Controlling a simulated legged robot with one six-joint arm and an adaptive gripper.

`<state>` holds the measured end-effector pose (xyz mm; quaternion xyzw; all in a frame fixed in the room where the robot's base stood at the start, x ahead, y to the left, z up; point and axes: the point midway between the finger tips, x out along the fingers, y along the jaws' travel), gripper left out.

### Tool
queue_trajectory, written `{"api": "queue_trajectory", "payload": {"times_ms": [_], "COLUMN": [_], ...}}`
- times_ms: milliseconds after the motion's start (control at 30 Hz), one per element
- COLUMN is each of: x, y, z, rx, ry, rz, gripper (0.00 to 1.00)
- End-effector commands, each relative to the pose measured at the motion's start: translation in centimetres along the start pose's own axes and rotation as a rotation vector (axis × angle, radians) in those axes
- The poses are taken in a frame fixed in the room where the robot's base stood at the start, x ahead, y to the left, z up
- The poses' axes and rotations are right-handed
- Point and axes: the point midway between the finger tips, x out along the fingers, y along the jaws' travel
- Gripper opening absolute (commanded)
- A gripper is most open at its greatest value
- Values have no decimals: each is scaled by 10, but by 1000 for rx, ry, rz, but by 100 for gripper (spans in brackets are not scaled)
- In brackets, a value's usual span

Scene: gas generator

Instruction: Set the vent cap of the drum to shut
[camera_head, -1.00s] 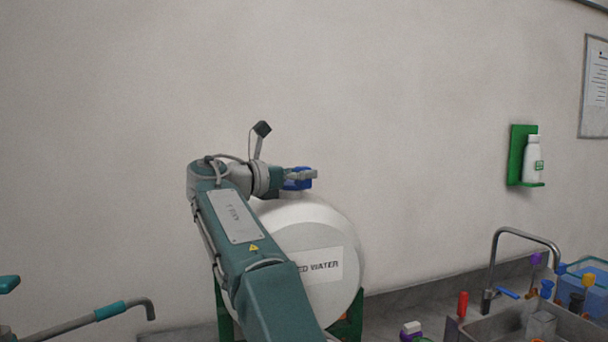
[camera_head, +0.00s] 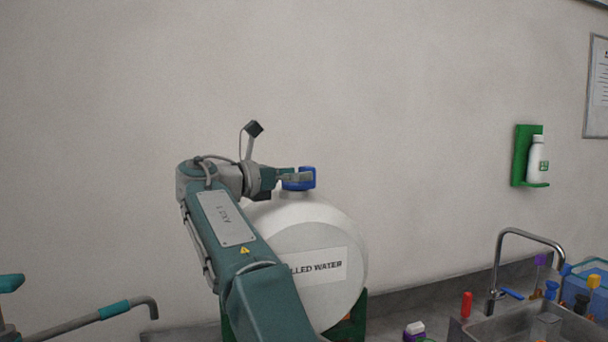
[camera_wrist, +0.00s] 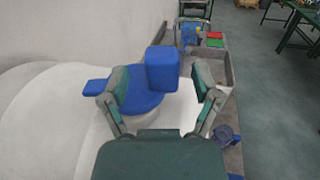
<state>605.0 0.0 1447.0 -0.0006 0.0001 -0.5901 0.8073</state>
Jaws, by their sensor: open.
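The white drum (camera_head: 318,230) lies on its side in a green stand, its label partly hidden by my arm. Its blue vent cap (camera_head: 307,178) sits on top; the wrist view shows the round cap (camera_wrist: 143,100) with a raised block (camera_wrist: 162,70) and a small tab (camera_wrist: 95,87) at the left. My gripper (camera_head: 298,176) is at the cap from the left. In the wrist view my open gripper (camera_wrist: 163,88) has one finger over the cap's left part and the other right of the raised block, with a gap there. Contact at the left finger cannot be told.
The wall is close behind the drum. A sink with a tap (camera_head: 497,270) and several small coloured items are at the right. A white bottle (camera_head: 537,160) hangs in a green wall holder.

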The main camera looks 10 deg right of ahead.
Motion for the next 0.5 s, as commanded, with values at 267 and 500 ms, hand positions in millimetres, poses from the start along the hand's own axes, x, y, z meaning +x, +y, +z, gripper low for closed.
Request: {"api": "queue_trajectory", "payload": {"times_ms": [267,500], "x": [-62,-93], "y": [3,3], "z": [-2,-2], "rx": [0,-1], "ry": [-1,-1], "rz": [5,3], "gripper": [80,80]}}
